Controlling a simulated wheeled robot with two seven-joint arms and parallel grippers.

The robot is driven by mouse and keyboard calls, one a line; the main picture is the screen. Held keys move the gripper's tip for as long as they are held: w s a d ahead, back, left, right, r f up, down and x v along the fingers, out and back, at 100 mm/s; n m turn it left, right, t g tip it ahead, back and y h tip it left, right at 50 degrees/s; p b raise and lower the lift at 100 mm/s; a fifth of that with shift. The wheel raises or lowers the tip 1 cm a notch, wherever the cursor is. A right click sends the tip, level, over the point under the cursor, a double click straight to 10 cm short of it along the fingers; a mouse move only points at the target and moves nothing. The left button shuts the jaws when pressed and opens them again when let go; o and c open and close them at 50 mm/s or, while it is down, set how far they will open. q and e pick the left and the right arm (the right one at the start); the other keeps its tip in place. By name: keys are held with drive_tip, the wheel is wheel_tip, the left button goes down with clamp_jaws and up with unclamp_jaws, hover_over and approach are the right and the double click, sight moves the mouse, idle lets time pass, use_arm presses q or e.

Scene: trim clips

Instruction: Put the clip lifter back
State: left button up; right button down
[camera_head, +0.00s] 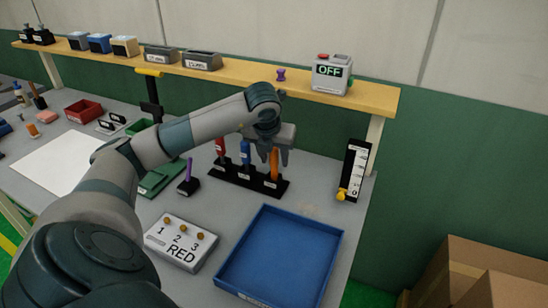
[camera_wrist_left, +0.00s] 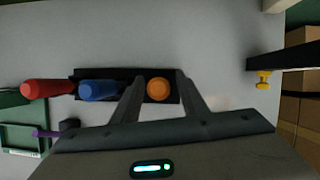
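A black rack (camera_head: 232,178) on the grey table holds a red-handled tool (camera_head: 220,148), a blue-handled tool (camera_head: 245,152) and an orange-handled tool (camera_head: 274,164), all upright. Which one is the clip lifter cannot be read from the labels. My left gripper (camera_head: 269,158) is above the rack's right end, pointing down, its fingers around the orange handle. In the left wrist view the orange handle's round top (camera_wrist_left: 158,89) sits between the two spread fingers (camera_wrist_left: 160,88), with gaps on both sides. The rack's slot under it is partly hidden. My right gripper is not in view.
A purple-handled tool (camera_head: 189,170) stands in a small black base left of the rack. In front are a blue tray (camera_head: 325,258) and a numbered box marked RED (camera_head: 180,243). A black scale with a yellow slider (camera_head: 353,170) stands right; a shelf (camera_head: 270,80) runs behind.

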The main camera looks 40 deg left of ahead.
use_arm(q)
drive_tip(key=shift+r, duration=0.1)
drive_tip(key=shift+v, duration=0.8)
drive_tip(key=b+v, duration=0.2)
drive_tip(key=v, duration=0.8)
drive_tip(key=shift+r, duration=0.25)
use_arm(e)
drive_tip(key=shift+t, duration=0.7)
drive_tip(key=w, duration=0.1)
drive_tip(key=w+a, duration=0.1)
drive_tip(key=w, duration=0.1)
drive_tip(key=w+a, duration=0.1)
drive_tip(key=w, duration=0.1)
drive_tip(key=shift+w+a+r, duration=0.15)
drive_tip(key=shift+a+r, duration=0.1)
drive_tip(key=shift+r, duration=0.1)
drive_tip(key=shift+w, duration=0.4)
